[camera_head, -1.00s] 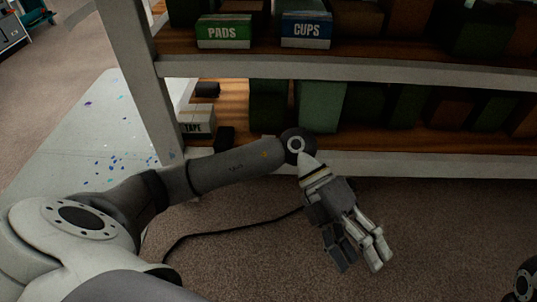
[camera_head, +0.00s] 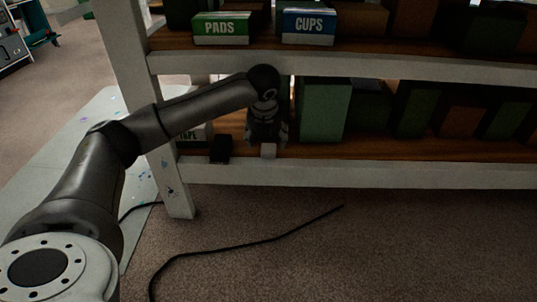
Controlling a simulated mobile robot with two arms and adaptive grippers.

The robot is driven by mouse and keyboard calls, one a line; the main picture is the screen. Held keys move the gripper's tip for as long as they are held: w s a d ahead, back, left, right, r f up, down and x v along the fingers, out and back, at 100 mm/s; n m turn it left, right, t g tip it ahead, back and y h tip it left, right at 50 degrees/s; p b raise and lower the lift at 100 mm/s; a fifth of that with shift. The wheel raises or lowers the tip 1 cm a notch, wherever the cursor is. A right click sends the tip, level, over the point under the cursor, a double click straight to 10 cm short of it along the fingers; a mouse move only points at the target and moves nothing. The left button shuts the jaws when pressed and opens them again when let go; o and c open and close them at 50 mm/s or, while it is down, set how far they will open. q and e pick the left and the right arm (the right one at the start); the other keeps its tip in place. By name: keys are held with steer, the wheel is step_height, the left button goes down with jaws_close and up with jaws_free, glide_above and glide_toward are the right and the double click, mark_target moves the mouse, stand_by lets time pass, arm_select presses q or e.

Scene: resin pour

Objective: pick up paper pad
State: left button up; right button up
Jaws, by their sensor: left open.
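A green and white box labelled PADS (camera_head: 221,29) stands at the front left of the upper shelf. I cannot make out a separate loose paper pad. My left gripper (camera_head: 267,148) hangs pointing down in front of the lower shelf, below and to the right of the PADS box and apart from it. It is open, dark and partly in shadow, and I see nothing held in it. My right gripper is not in view.
A blue and white CUPS box (camera_head: 308,27) stands right of PADS. The lower shelf (camera_head: 362,148) holds several dark green and brown boxes, a partly hidden TAPE box (camera_head: 196,134) and a small black block (camera_head: 221,149). A black cable (camera_head: 245,244) lies on the carpet.

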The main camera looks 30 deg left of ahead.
mark_target(269, 147)
arm_select(q)
steer(key=b+x, duration=0.4)
steer(key=shift+d+f, duration=0.15)
steer(key=shift+f, duration=0.05)
steer(key=shift+w+f+b, duration=0.25)
steer(key=shift+f+b, duration=0.05)
steer(key=shift+b, duration=0.1)
steer(key=shift+r, duration=0.1)
steer(key=c, duration=0.8)
